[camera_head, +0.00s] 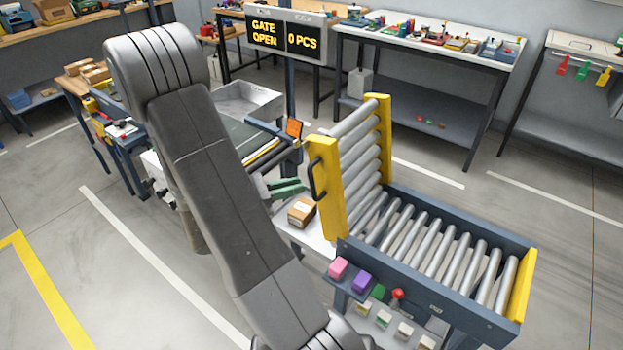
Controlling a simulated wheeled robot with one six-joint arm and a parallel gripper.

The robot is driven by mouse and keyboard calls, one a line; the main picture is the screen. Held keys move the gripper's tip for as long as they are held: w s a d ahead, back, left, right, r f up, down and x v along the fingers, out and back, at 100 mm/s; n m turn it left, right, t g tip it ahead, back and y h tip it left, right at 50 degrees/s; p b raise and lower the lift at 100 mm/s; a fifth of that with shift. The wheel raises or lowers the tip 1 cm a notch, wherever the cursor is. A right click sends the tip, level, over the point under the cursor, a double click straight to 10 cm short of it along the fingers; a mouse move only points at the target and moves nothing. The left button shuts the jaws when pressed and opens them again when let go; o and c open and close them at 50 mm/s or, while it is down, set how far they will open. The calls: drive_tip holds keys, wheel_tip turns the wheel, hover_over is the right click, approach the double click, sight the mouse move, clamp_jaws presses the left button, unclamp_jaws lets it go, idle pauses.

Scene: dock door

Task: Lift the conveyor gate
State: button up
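The conveyor gate (327,190) is a short roller section with yellow side rails and a black handle (317,180) on its near rail. It stands tilted up, close to upright, at the left end of the roller conveyor (440,235). Green finger-like parts, which look like my gripper (286,188), show just left of the gate, apart from the handle. Nothing is visibly held, but the gap between the fingers is unclear. My arm hides what lies behind it. The sign (285,37) reads "GATE OPEN" and "0 PCS".
A small brown box (301,211) sits on a white surface below the fingers. A belt conveyor (250,140) lies left of the gate, partly hidden. A panel with coloured blocks (360,282) and a red knob (397,294) stands in front. Floor at left is clear.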

sight(312, 191)
drive_tip(key=shift+p+x, duration=0.35)
drive_tip(key=shift+x, duration=2.3)
clamp_jaws()
